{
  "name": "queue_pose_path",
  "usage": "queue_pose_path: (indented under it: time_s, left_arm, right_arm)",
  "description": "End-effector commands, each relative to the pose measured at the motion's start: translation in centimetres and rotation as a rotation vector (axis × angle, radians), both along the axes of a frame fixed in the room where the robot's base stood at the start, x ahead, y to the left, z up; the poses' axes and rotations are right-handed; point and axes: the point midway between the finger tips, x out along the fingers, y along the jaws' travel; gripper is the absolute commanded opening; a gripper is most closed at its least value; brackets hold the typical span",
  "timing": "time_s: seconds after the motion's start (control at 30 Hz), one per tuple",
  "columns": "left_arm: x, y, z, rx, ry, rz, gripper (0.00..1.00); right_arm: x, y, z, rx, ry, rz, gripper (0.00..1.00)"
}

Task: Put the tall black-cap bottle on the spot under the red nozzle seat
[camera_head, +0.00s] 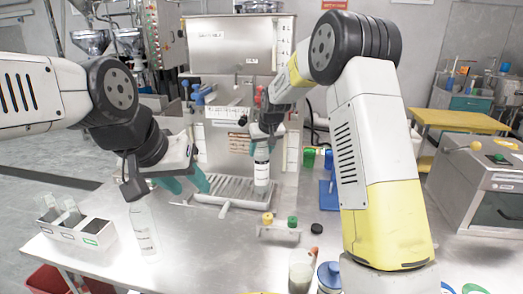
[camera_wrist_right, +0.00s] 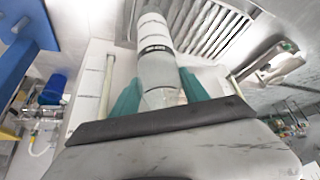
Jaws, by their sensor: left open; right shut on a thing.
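My right gripper (camera_head: 262,140) is shut on a tall white bottle (camera_head: 262,168) with a dark band on its label. The bottle is roughly upright over the slotted metal tray (camera_head: 236,188), below the red nozzle seat (camera_head: 258,95). I cannot tell whether its base touches the tray. Its cap is hidden by the gripper. In the right wrist view the bottle (camera_wrist_right: 157,60) lies between the teal fingers (camera_wrist_right: 160,92), with the slotted tray (camera_wrist_right: 222,28) beyond it. My left gripper (camera_head: 186,183) is open and empty at the tray's left side.
A clear labelled bottle (camera_head: 145,235) stands left on the steel table, its top close to my left gripper. A bin box (camera_head: 78,228) is further left. Small yellow and green caps (camera_head: 280,221) and containers (camera_head: 301,270) stand in front. The table's front middle is clear.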

Motion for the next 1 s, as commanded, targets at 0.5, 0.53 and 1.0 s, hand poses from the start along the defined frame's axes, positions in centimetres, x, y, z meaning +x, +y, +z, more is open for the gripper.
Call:
queue_pose_path:
  time_s: [0.5,0.53,1.0]
  left_arm:
    - [0.0,0.0,0.0,0.0,0.0,0.0,0.45]
    - [0.0,0.0,0.0,0.0,0.0,0.0,0.45]
    - [0.0,0.0,0.0,0.0,0.0,0.0,0.45]
  right_arm:
    - [0.0,0.0,-0.2,0.0,0.0,0.0,0.75]
    - [0.0,0.0,-0.2,0.0,0.0,0.0,0.75]
    - [-6.9,-2.5,1.1,0.0,0.001,0.0,0.75]
